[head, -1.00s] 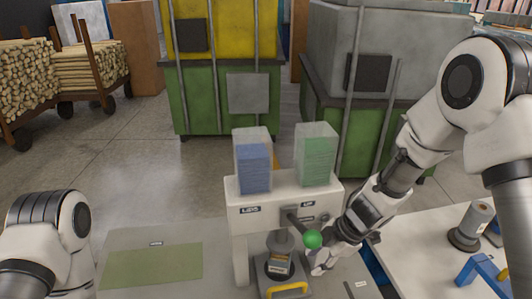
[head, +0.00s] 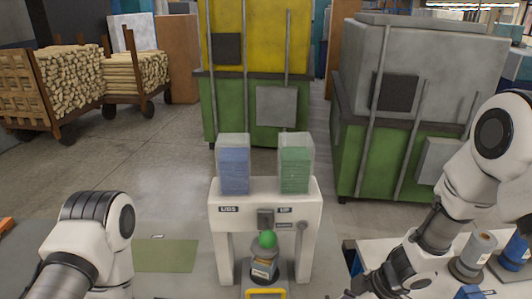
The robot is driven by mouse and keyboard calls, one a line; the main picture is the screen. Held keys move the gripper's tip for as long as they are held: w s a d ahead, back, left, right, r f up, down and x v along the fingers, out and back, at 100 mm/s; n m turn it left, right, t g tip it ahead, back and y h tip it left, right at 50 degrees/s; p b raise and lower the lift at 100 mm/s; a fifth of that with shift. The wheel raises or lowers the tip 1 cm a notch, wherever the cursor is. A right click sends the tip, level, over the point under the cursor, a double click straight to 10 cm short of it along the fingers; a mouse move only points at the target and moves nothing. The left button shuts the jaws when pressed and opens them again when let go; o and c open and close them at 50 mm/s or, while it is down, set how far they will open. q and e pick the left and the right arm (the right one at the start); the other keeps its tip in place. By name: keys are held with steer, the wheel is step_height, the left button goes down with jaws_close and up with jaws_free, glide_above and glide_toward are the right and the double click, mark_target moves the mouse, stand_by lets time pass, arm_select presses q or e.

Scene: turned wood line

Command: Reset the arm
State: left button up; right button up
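My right arm (head: 440,225) comes in from the right. Its gripper (head: 362,292) is low at the bottom edge, right of the white press stand (head: 304,240) and apart from it. The gripper is partly cut off, so its opening does not show. My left arm (head: 95,235) is folded at the lower left, and its gripper is out of view. The stand has a lever with a green ball knob (head: 267,239) at its front middle. No gripper touches the knob.
Two clear bins with a blue stack (head: 234,172) and a green stack (head: 295,172) top the stand. A green mat (head: 167,255) lies left of it. A side table at right holds a grey spool (head: 474,252). Large green containers (head: 365,165) stand behind.

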steer(key=s+d+f+m+g+h, duration=0.15)
steer(key=s+d+f+m, duration=0.25)
steer(key=s+f+m, duration=0.5)
steer(key=s+d+f+m+h, duration=0.3)
steer(key=s+f+m, duration=0.35)
steer(key=s, duration=0.55)
step_height(320, 180, down, 8)
steer(key=d+b, duration=0.1)
steer(key=b, duration=0.6)
steer(key=shift+s+r+h, duration=0.2)
steer(key=shift+s+h, duration=0.05)
steer(key=shift+h, duration=0.2)
steer(key=shift+w, duration=0.1)
